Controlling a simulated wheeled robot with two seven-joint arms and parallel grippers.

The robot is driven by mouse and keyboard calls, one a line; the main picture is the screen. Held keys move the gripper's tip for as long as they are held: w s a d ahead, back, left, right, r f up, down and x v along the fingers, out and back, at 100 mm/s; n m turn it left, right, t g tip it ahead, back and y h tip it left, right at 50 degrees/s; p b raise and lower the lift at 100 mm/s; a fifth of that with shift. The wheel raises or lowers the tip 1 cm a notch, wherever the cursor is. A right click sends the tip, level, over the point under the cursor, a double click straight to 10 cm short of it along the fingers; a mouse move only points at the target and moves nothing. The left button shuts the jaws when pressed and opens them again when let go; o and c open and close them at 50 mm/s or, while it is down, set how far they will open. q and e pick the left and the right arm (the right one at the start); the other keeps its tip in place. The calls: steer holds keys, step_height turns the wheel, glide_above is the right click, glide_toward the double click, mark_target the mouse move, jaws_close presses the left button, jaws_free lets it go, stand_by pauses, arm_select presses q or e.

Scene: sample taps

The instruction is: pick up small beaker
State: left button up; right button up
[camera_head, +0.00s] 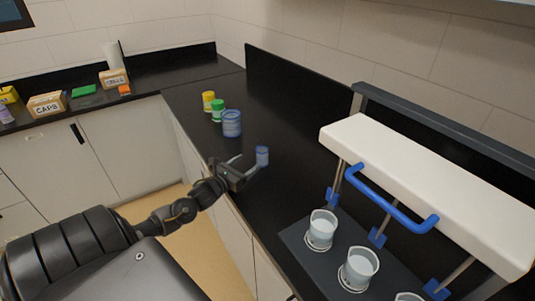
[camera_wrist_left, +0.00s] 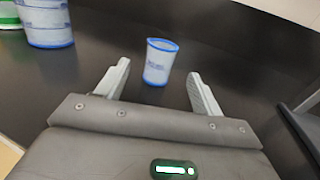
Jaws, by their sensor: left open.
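A small blue-rimmed beaker (camera_head: 262,156) stands upright on the black counter just beyond my left gripper in the head view. It also shows in the left wrist view (camera_wrist_left: 160,62), ahead of and between the two fingers, with a blue rim and a whitish, blue-marked body. My left gripper (camera_head: 248,166) is open. In the left wrist view the fingers (camera_wrist_left: 161,87) are spread on either side of the beaker's line and do not touch it. My right gripper is not in view.
A larger blue beaker (camera_head: 232,123), a green one (camera_head: 217,110) and a yellow one (camera_head: 208,100) stand behind on the counter (camera_head: 275,110). At right, clear beakers (camera_head: 321,229) stand on a dark base under a white unit (camera_head: 430,185) with a blue handle (camera_head: 385,200).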

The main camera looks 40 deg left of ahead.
mark_target(266, 150)
arm_select(q)
steer(key=shift+w+d, duration=0.15)
steer(key=shift+w, duration=0.2)
steer(key=shift+w+d+f, duration=0.1)
steer(key=shift+w, duration=0.25)
steer(key=shift+w+a+r, duration=0.2)
steer(key=shift+w+r, duration=0.05)
steer(key=w+p, duration=0.1)
steer(key=w, duration=0.2)
steer(key=shift+w+a+f, duration=0.1)
steer(key=shift+w+a, duration=0.05)
steer(key=shift+w, duration=0.05)
steer(key=shift+w+f, duration=0.1)
steer(key=shift+w, duration=0.35)
steer(key=shift+w+r+p, duration=0.1)
steer(key=shift+r+p, duration=0.15)
steer(key=shift+p, duration=0.15)
steer(key=w+p, duration=0.1)
steer(key=w, duration=0.4)
steer(key=shift+p, duration=0.4)
steer(key=shift+s+f, duration=0.1)
steer(key=shift+s, duration=0.05)
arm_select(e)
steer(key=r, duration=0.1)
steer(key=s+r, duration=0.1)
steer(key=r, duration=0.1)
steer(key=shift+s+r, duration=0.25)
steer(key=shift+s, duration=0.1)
